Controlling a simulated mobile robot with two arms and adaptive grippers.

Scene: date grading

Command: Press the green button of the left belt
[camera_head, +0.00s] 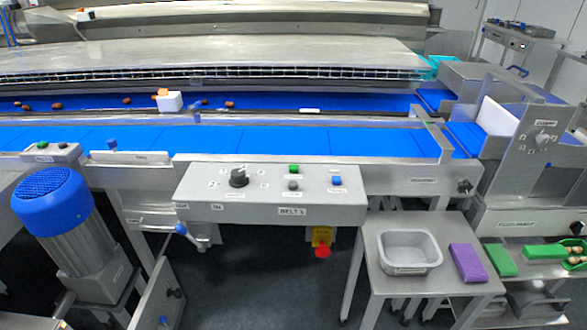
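A grey control panel (225,212) sits at the front of the blue belt, in the middle of the view. It carries a green button (294,169), a grey button (293,186) below it, a blue button (336,180) to the right and a black rotary knob (238,178) to the left. A second small panel at the far left also has a green button (42,145) and a dark button (62,145). Neither of my grippers is in view.
A red stop button (322,251) hangs below the middle panel. A blue motor (54,198) stands at front left. A side table (430,294) at front right holds a grey tub (409,266) and a purple block (467,263). Several dates lie on the rear belt (270,103).

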